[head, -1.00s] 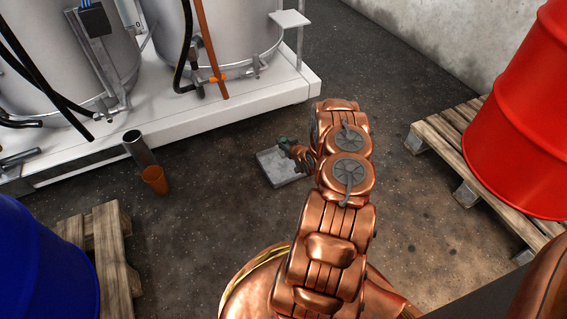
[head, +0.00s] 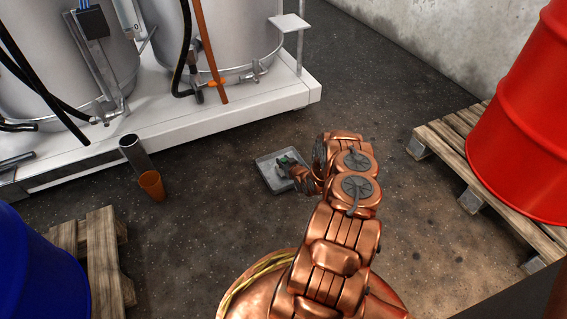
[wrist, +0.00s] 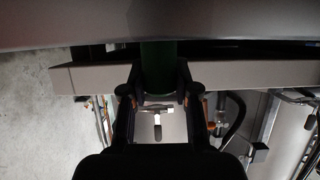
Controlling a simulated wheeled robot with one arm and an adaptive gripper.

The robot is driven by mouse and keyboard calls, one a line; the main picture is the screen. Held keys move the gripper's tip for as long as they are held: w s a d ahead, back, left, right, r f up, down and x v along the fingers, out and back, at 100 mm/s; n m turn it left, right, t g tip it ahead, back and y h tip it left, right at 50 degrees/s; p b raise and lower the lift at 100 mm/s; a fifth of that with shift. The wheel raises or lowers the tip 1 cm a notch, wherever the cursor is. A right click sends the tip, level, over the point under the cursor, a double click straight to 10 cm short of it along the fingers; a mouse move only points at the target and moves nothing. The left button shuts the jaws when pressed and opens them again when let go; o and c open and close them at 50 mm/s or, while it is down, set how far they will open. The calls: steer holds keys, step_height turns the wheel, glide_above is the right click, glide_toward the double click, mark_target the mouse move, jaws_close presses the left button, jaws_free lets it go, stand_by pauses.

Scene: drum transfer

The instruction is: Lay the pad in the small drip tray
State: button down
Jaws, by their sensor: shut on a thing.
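The small drip tray (head: 264,165) is a shallow grey square tray on the floor in the middle of the head view. My gripper (head: 288,165) is over its middle and right part, hiding some of its inside. In the wrist view my gripper (wrist: 160,92) is shut on a dark green piece (wrist: 158,66), which I take to be the pad. A little green also shows at the fingertips in the head view. Much of the piece is hidden by the fingers, and I cannot tell whether it touches the tray.
A white platform (head: 230,115) with tanks and hoses stands behind. A red drum (head: 525,110) on a pallet is right, a blue drum (head: 40,265) left. Floor around the tray is clear.

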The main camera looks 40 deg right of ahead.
steer(key=shift+f, duration=0.1)
steer(key=c, duration=0.9)
jaws_free()
steer(key=shift+o, duration=0.2)
